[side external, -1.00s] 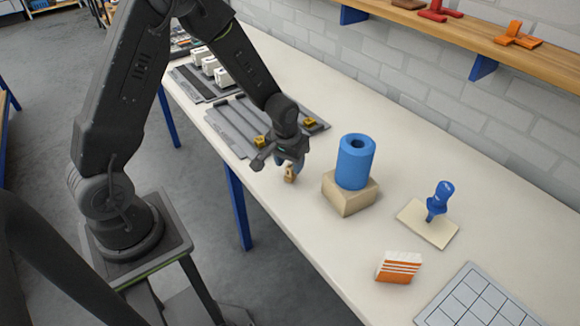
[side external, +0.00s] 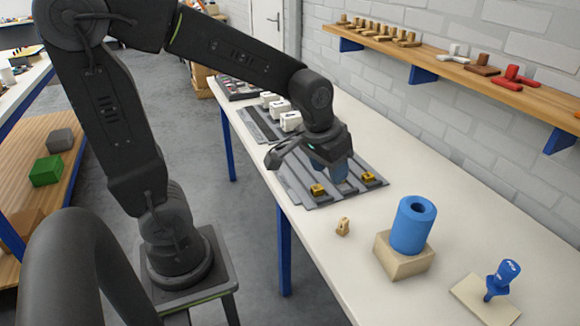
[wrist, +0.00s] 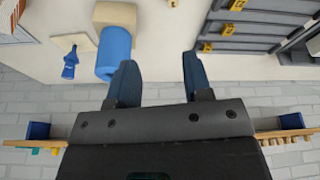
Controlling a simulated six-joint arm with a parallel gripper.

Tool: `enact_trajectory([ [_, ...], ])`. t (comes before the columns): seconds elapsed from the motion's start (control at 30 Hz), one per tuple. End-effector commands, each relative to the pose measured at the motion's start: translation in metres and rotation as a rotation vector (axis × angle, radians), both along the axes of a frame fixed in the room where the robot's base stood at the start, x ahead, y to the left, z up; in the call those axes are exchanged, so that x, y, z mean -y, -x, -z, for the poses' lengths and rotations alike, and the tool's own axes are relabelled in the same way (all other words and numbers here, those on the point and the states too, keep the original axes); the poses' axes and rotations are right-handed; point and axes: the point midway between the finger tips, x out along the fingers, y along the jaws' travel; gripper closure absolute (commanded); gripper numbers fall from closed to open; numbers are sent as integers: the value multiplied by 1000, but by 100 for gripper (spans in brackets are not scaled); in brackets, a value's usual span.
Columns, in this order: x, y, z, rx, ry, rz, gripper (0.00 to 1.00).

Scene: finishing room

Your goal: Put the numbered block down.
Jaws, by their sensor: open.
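A small tan block (side external: 343,227) with a dark mark stands on the white table (side external: 300,222), between the grey slotted tray and the beige base of the blue cylinder. The mark is too small to read. My gripper (side external: 342,178) is above the tray, up and away from the tan block and not touching it. In the wrist view, my gripper's (wrist: 158,62) two blue fingers are apart with nothing between them. There, the tan block shows at most as a sliver at the top edge.
The grey tray (side external: 300,188) holds yellow pieces (side external: 318,190). White blocks (side external: 290,121) stand behind it. A blue cylinder (side external: 413,225) rests on a beige block (side external: 400,258). A blue stamp-like piece (side external: 502,279) stands on a beige plate. A wall shelf (side external: 470,70) runs along the right.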

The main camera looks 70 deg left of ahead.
Motion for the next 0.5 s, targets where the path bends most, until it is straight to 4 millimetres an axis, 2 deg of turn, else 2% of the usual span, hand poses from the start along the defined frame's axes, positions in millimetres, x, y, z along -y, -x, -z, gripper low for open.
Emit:
enact_trajectory([
  [0.03,6,16,-15,36,-5,31,54],
  [0.1,12,37,-29,71,-13,74,54],
  [0.3,24,88,-50,152,-30,170,54],
  [0.5,29,109,-54,186,-39,214,54],
])
